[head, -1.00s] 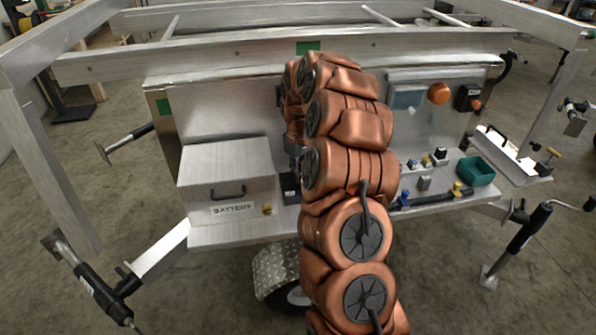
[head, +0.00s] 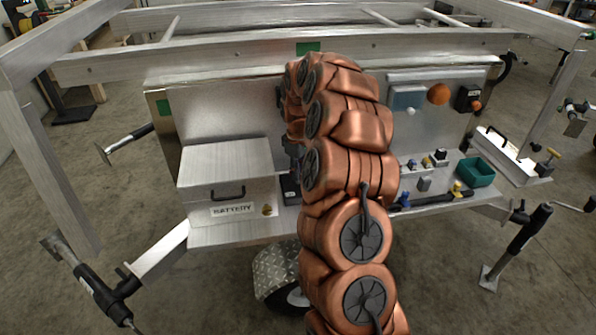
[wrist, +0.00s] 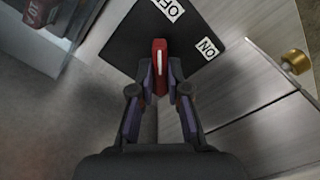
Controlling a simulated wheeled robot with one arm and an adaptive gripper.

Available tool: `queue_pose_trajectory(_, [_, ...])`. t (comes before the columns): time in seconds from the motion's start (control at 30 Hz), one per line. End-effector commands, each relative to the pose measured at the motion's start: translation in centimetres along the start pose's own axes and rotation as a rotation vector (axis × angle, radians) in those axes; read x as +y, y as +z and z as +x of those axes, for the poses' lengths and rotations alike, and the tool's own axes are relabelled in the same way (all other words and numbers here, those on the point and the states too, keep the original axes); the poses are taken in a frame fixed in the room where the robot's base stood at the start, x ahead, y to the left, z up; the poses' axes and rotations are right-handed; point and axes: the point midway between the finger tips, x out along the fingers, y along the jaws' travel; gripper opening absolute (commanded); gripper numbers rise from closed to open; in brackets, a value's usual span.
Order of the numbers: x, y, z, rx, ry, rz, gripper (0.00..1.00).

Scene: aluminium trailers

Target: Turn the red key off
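The red key (wrist: 160,62) stands on a black switch plate (wrist: 125,40) in the wrist view. The plate carries a white OFF label (wrist: 165,8) above the key and an ON label (wrist: 208,47) to its upper right. The key's white line runs nearly straight up in the picture, towards the OFF label. My gripper (wrist: 161,76) has one finger on each side of the key, with the fingertips closed against it. In the head view, my copper arm hides most of the switch, and the key cannot be made out there.
The metal battery box (head: 226,170) stands left of my arm, with a brass latch (wrist: 296,62) close by in the wrist view. A panel with an orange knob (head: 438,94) and a green bin (head: 476,172) are to the right. Frame rails run above.

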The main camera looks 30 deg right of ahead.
Motion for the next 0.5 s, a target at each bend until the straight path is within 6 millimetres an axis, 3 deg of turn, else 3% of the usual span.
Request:
queue_pose_trajectory(0.2, [0.05,0.0,-0.07,0.0,0.001,0.0,0.38])
queue_pose_trajectory(0.5, [0.04,0.06,-0.06,-0.001,0.0,0.001,0.4])
